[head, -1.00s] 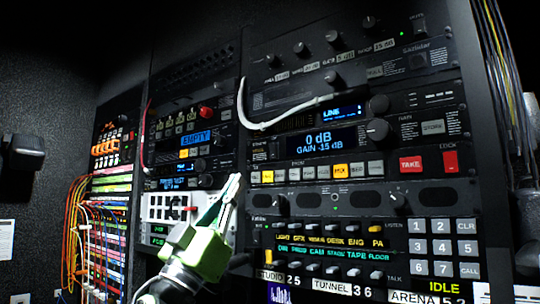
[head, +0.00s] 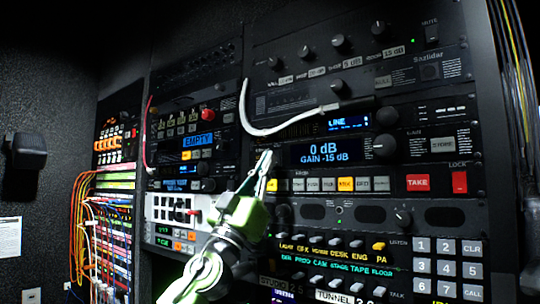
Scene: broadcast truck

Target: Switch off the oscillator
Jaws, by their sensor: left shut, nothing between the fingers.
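No label that I can read says oscillator, so I cannot tell which control it is. A rack unit with a blue display (head: 327,153) reads "0 dB GAIN -15 dB". My left gripper (head: 267,160) is shut and empty. Its fingertips point up in front of the left end of this unit, left of the display, and hide part of the panel there. I cannot tell whether they touch it. My right gripper is out of view.
A red TAKE button (head: 418,182) and a red LOCK switch (head: 460,182) sit at the right. A white cable (head: 290,127) loops above the display. An intercom panel with a keypad (head: 447,268) is below. Patch cables (head: 80,230) hang at the left.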

